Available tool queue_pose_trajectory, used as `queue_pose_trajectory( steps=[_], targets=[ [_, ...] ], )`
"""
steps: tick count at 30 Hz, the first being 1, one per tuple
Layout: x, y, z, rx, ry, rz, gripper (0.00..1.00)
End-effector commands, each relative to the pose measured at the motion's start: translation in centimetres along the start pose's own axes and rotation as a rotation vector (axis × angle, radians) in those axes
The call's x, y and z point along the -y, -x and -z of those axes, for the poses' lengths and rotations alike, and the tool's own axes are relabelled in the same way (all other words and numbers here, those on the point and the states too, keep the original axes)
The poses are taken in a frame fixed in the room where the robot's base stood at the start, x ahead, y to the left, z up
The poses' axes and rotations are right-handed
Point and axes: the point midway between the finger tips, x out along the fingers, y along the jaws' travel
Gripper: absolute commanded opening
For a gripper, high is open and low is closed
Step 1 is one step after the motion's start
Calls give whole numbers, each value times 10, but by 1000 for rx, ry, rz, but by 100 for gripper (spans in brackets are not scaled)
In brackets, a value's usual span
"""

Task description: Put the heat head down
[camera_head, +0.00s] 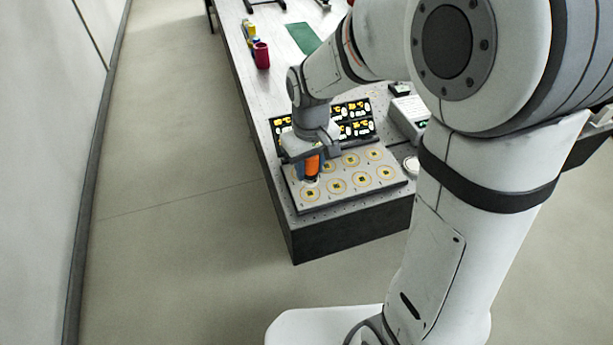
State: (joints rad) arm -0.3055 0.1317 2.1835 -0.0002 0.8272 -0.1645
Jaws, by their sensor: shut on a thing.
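My gripper (303,154) points down at the near end of the bench, shut on the heat head. The heat head (312,166) has an orange body, and its pale lower end is just above or on the front left part of a light plate (352,203). The plate carries several round spots ringed in yellow with dark centres. I cannot tell whether the heat head touches the plate. The fingertips are mostly hidden by the gripper body and the heat head.
Behind the plate are black panels (357,129) with yellow and white markings. A grey box (408,117) and a round white dish (411,163) stand to the right. Farther back are a dark red cup (261,55), yellow items and a green mat (303,38). The bench's left strip is clear.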

Motion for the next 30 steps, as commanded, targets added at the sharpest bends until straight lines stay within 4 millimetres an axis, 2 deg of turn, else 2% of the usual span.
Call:
queue_pose_trajectory(
  steps=[9, 22, 23, 30],
  targets=[
    [2, -38, 0, 1, 5, 0, 0],
    [2, -46, 1, -2, 6, 0, 0],
    [2, -45, 1, -2, 6, 0, 35],
    [2, -44, 1, -1, 6, 0, 54]
  ],
)
